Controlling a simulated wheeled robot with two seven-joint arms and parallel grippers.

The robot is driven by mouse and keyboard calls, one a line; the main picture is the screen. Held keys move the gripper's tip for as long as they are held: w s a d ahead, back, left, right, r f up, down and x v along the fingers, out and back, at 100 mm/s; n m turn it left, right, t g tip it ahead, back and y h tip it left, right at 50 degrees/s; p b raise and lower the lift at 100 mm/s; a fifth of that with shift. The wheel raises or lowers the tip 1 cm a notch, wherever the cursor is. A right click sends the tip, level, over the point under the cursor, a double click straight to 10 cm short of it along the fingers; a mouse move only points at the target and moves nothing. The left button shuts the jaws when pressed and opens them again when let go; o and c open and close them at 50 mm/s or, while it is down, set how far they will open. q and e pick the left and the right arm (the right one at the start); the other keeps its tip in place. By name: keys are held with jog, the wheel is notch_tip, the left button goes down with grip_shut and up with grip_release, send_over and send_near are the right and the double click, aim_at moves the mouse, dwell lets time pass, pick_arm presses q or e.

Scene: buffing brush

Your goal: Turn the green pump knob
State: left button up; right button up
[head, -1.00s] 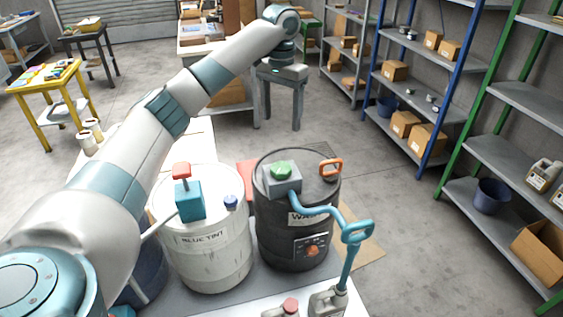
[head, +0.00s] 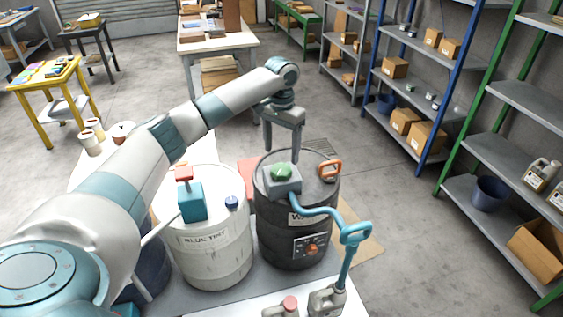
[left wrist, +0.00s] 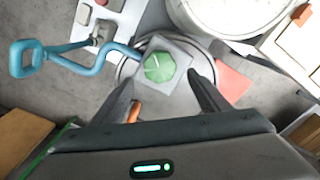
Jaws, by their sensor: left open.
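The green pump knob (head: 282,171) sits on a grey pump block (head: 284,184) on top of the dark drum (head: 297,228). In the left wrist view the green knob (left wrist: 159,67) lies ahead of my fingertips, near the line between them. My left gripper (head: 283,150) is open and points down above the drum, just behind the knob in the head view. My right gripper is not in view.
A teal hose with a handle (head: 354,233) leads from the pump block to the right. An orange handle (head: 330,170) stands on the drum's lid. A white drum (head: 213,250) with a teal pump (head: 191,202) stands to the left.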

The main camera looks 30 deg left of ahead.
aim_at(281, 168)
pick_arm(q)
jog(key=shift+f+p, duration=1)
jog(key=shift+f, duration=2.5)
jog(key=c, duration=1)
